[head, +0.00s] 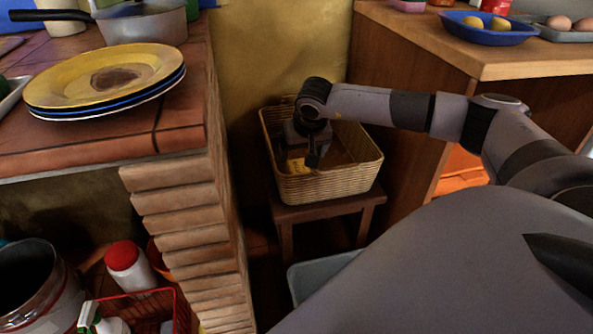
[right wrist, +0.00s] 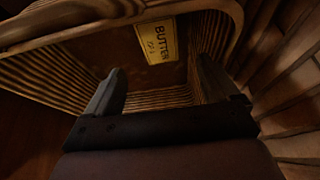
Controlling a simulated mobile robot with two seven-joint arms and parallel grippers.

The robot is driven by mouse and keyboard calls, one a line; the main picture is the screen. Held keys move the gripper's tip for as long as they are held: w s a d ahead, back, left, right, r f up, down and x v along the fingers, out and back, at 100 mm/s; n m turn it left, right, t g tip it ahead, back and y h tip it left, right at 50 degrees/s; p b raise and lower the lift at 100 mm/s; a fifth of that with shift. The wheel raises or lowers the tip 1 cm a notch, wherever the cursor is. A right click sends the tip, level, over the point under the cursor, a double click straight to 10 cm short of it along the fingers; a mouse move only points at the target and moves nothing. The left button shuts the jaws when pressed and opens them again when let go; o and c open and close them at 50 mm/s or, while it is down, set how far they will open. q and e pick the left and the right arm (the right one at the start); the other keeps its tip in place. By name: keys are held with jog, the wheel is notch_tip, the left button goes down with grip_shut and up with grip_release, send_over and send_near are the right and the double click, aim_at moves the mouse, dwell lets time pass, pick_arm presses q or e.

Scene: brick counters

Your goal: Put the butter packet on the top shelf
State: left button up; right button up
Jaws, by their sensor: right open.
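The butter packet (head: 297,164) is yellow and lies inside a wicker basket (head: 335,186). In the right wrist view the packet (right wrist: 157,40) shows dark lettering reading "BUTTER", near the basket's (right wrist: 58,80) far wall. My right gripper (head: 312,160) reaches down into the basket beside the packet and partly hides it in the head view. In the right wrist view the gripper (right wrist: 157,82) has its fingers wide apart, with the packet beyond the gap between them and nothing held. My left gripper is out of view. I cannot make out a top shelf.
The basket stands on a small wooden stool (head: 330,211). A brick counter to the left holds stacked plates (head: 55,85) and a pan (head: 145,25). A wooden counter (head: 430,40) at right holds a blue dish (head: 490,35). A red wire basket (head: 150,305) is below left.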

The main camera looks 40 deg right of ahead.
aim_at(300, 169)
jog(key=shift+f+b, duration=0.4)
jog(key=shift+f, duration=0.35)
jog(key=shift+w+f, duration=0.1)
jog(key=shift+f, duration=0.15)
jog(key=b+x, duration=0.3)
jog(key=x, duration=0.3)
jog(key=shift+b, duration=0.35)
jog(key=shift+w+f, duration=0.1)
jog(key=shift+f, duration=0.2)
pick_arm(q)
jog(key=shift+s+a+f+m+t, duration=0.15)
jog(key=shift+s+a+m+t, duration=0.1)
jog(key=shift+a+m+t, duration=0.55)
pick_arm(e)
jog(key=shift+f, duration=0.25)
